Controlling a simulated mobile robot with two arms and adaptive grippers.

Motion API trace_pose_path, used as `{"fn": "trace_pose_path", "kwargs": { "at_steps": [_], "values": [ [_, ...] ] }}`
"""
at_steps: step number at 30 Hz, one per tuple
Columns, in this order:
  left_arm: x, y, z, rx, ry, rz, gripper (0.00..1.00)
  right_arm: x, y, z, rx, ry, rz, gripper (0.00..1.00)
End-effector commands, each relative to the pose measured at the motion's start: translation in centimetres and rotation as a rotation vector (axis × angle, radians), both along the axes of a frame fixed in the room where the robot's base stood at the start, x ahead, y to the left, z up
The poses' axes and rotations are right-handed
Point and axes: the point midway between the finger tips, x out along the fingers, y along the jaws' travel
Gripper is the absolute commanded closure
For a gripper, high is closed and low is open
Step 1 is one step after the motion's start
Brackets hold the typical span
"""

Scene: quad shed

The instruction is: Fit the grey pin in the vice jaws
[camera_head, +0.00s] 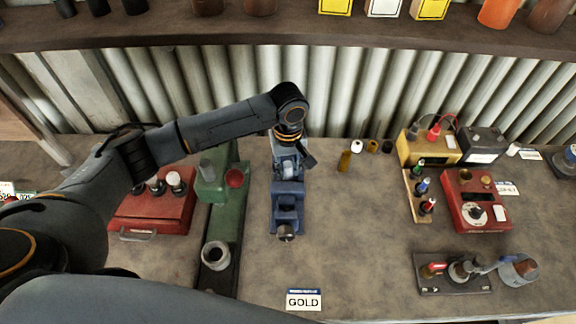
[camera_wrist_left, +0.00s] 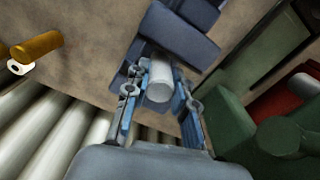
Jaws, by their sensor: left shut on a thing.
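The blue vice (camera_head: 287,217) stands on the bench in the middle of the head view. It also shows in the left wrist view (camera_wrist_left: 180,38), just beyond my fingertips. My left gripper (camera_head: 288,165) is over the back end of the vice. In the left wrist view, my left gripper (camera_wrist_left: 160,88) is shut on the grey pin (camera_wrist_left: 160,82), a pale cylinder with its round end facing the camera. The pin's far end is at the vice; I cannot tell whether it sits between the jaws. In the head view the pin is hidden by my gripper. My right gripper is not in view.
A green machine (camera_head: 222,195) stands close left of the vice, with a red case (camera_head: 153,212) beyond it. A GOLD label (camera_head: 304,300) lies at the front.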

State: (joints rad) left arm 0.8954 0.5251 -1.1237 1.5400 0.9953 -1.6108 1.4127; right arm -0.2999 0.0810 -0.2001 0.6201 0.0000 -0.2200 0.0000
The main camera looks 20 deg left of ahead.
Motion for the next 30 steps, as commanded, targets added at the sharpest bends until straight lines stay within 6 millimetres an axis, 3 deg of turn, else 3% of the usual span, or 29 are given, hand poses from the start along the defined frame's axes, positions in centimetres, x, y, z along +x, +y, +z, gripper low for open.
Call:
{"fn": "trace_pose_path", "kwargs": {
  "at_steps": [5,6,9,16,19,30],
  "values": [
    [0.05,-0.02,0.08,0.000,-0.001,0.000,1.00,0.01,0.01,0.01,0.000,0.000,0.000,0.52],
    [0.05,-0.02,0.08,0.000,-0.001,0.000,0.71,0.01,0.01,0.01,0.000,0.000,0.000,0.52],
    [0.03,-0.02,0.07,0.000,-0.001,0.000,0.51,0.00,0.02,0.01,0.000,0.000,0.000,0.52],
    [0.01,0.00,0.03,0.000,0.000,0.000,0.49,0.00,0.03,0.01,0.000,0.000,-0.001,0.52],
    [-0.04,0.02,-0.05,0.001,0.001,0.000,0.30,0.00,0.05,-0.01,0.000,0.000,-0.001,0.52],
    [-0.02,0.03,0.01,0.001,0.001,0.001,0.30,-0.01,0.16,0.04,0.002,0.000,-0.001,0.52]
  ]
}}
